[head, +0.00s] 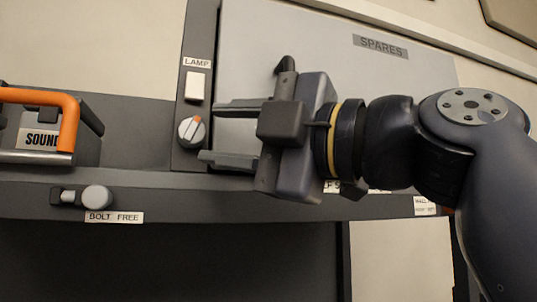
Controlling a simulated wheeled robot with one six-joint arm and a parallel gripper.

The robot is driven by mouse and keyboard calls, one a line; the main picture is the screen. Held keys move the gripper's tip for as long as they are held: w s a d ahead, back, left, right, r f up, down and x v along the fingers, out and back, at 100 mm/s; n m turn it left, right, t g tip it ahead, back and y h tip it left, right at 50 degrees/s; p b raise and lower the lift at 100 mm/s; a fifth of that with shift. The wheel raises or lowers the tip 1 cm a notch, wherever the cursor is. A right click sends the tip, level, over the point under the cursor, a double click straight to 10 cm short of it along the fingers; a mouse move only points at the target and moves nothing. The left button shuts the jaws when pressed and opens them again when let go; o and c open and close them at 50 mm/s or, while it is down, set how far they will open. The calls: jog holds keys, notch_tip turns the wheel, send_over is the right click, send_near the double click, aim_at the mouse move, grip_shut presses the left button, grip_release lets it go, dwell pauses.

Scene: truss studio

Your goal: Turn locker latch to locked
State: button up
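A round grey knob (192,130) with an orange mark at its upper right sits on the dark strip left of the grey SPARES door (300,45). It looks like the locker latch, but I see no locked or unlocked wording by it. My gripper (208,132) comes in from the right. Its two fingers are spread, one above and one below the knob's level, with the tips just right of the knob. Nothing is held between them. Whether the fingers touch the knob cannot be told. My gripper and arm hide the middle and lower right of the door.
A white rocker switch (197,86) labelled LAMP is just above the knob. A sliding bolt (82,196) labelled BOLT FREE is at lower left. A case with an orange handle (68,122) stands at the left. A partly hidden label lies below my gripper.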

jog(key=b+v, duration=0.2)
jog(key=v, duration=0.5)
jog(key=shift+d, duration=0.25)
dwell(0.4)
jog(key=shift+s+f, duration=0.15)
jog(key=shift+s, duration=0.05)
jog(key=shift+c, duration=0.2)
